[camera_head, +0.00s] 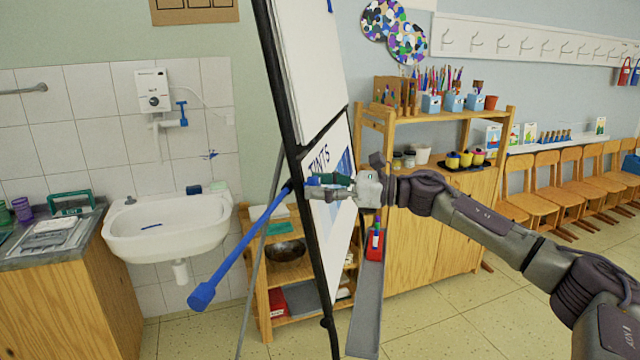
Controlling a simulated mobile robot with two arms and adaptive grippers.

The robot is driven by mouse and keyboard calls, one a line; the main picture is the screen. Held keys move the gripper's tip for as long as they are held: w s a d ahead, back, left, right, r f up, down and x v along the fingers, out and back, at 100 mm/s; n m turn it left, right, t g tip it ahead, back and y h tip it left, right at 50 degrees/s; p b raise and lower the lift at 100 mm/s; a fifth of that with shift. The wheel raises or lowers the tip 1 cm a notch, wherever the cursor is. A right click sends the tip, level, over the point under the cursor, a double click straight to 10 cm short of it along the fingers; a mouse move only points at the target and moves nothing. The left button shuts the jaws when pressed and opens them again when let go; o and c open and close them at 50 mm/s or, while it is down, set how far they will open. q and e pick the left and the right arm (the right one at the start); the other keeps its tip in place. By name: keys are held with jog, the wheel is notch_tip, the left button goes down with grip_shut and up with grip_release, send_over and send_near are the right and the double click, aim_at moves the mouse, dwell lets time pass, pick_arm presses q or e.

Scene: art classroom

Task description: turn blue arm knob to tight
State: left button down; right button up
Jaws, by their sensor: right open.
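A blue arm (240,247) slants from the side of the easel down to the left and ends in a thicker blue block. A small blue piece, probably its knob (312,181), shows at the easel's edge beside the fingertips. My right gripper (316,187) reaches in from the right across the front of the easel (329,231). Its jaws are open around or right beside this blue piece; I cannot tell whether they touch it. The fingers partly hide the knob, and its turn position cannot be read. My left gripper is not in view.
A red item (374,244) with markers lies on the easel's grey tray (367,305). A wooden shelf (436,118) with brushes and pots stands behind. A white sink (168,228) is at left, and wooden chairs (572,180) line the right wall. Floor is free at front right.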

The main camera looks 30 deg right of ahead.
grip_shut()
jog(key=shift+m, duration=0.3)
jog(key=m+h, duration=0.1)
jog(key=m, duration=0.3)
jog(key=shift+t+p, duration=0.35)
jog(key=shift+t, duration=0.05)
jog(key=m+p, duration=0.1)
jog(key=m, duration=0.1)
jog(key=m+p, duration=0.1)
jog(key=m, duration=0.1)
jog(key=shift+s+r+h, duration=0.1)
jog(key=shift+r+h, duration=0.1)
jog(key=shift+h, duration=0.2)
jog(key=m+h+p, duration=0.1)
jog(key=m+p, duration=0.3)
jog(key=p, duration=0.1)
jog(key=m+h+p, duration=0.1)
jog(key=m+p, duration=0.3)
jog(key=p, duration=0.1)
jog(key=m+p, duration=0.5)
jog(key=shift+a+r+h+p, duration=0.1)
jog(key=shift+r+h+p, duration=0.25)
jog(key=shift+h+p, duration=0.05)
jog(key=shift+f+m+p, duration=0.2)
jog(key=shift+m+p, duration=0.4)
jog(key=shift+m, duration=0.6)
jog(key=shift+m+g, duration=0.4)
jog(key=shift+m, duration=0.6)
jog(key=shift+f, duration=0.1)
